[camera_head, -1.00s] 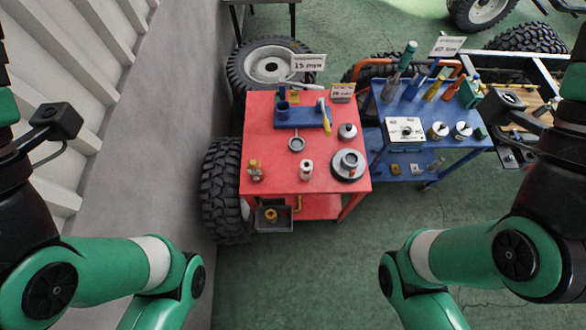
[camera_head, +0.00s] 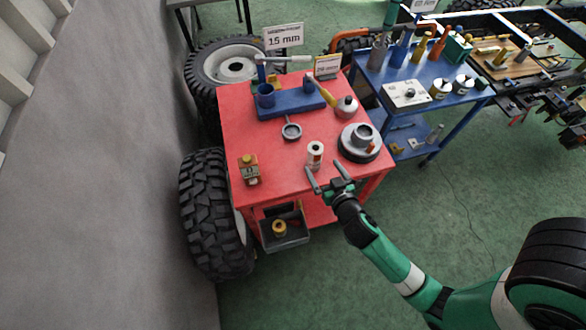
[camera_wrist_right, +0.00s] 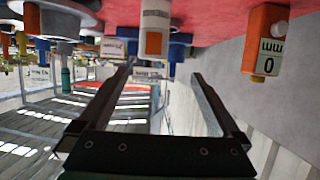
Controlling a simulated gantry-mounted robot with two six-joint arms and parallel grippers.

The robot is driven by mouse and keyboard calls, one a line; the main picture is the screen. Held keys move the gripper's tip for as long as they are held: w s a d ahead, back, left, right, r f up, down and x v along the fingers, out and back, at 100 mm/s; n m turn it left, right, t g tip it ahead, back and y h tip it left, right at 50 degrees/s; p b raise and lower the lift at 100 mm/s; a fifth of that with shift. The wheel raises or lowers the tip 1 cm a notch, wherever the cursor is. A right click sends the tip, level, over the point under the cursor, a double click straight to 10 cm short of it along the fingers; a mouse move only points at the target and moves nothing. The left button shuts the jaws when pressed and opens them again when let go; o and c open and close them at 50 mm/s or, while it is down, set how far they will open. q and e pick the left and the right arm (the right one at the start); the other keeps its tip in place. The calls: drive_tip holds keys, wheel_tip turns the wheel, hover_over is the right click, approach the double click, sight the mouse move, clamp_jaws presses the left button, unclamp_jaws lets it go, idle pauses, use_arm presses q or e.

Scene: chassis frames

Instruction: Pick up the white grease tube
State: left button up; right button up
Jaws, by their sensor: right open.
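A small white tube (camera_head: 315,154) with an orange-red marking stands upright near the front edge of the red cart top (camera_head: 285,175). I take it for the grease tube. It also shows in the right wrist view as a white cylinder (camera_wrist_right: 155,16) with an orange part, at the top centre. My right gripper (camera_head: 327,175) is open and empty, just in front of the tube at the cart's front edge. In the wrist view, the tube lies beyond the open fingers (camera_wrist_right: 163,72). My left gripper is not in view.
An orange block with a label (camera_head: 249,169) stands left of the tube, and a grey round hub (camera_head: 360,141) stands close on its right. A ring-shaped part (camera_head: 291,130) and a blue holder (camera_head: 290,105) lie behind. A grey bin (camera_head: 284,236) hangs below the front edge.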

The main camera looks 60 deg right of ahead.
sight(317, 157)
drive_tip(key=w+d+f, duration=0.1)
drive_tip(key=d+f, duration=0.1)
drive_tip(key=w+d+f, duration=0.1)
drive_tip(key=w+d, duration=0.1)
drive_tip(key=shift+w+d+f+b, duration=0.25)
drive_tip(key=shift+w+f+b, duration=0.05)
drive_tip(key=shift+f+b, duration=0.1)
drive_tip(key=shift+f+b+x, duration=0.25)
drive_tip(key=shift+b+x, duration=0.2)
drive_tip(key=shift+x, duration=2.2)
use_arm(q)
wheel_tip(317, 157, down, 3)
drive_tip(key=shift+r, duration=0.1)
use_arm(e)
drive_tip(key=shift+s, duration=0.25)
clamp_jaws()
